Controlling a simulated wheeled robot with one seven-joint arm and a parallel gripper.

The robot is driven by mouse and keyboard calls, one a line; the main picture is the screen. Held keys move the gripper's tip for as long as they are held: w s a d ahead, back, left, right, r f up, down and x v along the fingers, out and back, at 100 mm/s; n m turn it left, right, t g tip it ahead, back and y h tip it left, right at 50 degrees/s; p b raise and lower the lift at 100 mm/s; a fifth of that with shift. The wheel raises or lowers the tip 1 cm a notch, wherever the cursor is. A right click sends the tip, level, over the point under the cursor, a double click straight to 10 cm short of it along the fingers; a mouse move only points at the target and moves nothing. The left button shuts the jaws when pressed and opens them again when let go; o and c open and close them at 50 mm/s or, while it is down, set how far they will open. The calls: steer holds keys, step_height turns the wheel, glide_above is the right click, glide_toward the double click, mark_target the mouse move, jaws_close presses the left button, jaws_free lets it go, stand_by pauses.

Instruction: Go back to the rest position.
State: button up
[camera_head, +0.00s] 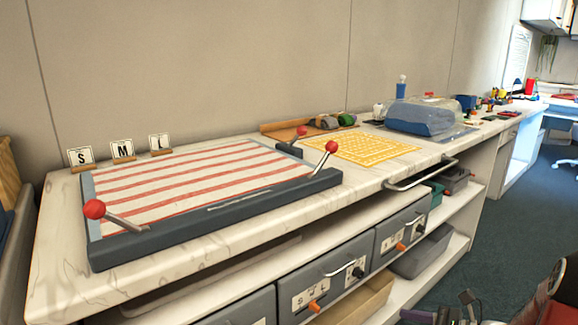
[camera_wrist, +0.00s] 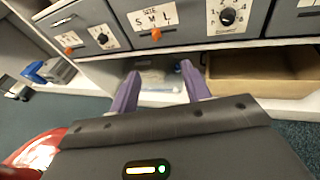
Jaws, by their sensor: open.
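My gripper (camera_wrist: 157,90) shows in the wrist view with its two purple fingers apart and nothing between them. It points at the lower shelf of the counter, below the drawer fronts. In the head view, dark and reddish parts that may be my arm show at the bottom right corner; the gripper's fingers cannot be made out there.
A marble counter (camera_head: 60,262) carries a striped board (camera_head: 190,180) with red-knobbed levers, a yellow mat (camera_head: 360,149) and a covered blue item (camera_head: 421,118). Drawers (camera_head: 341,274) with orange knobs and a handle rail (camera_head: 420,175) face the open floor (camera_head: 520,205). A wooden bin (camera_wrist: 258,86) sits low.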

steer(key=s+a+r+n+g+h, duration=0.35)
steer(key=s+a+n, duration=0.3)
steer(key=n, duration=0.25)
steer(key=s+a+r+n+g+h, duration=0.35)
steer(key=s+a+n+h, duration=0.2)
steer(key=s+n, duration=0.2)
steer(key=s+r+n+t+h, duration=0.3)
steer(key=s+r+n+t, duration=0.1)
steer(key=n, duration=0.5)
steer(key=shift+s+d+r+h, duration=0.3)
steer(key=shift+d+r+h, duration=0.1)
steer(key=shift+r, duration=0.2)
stand_by(1.0)
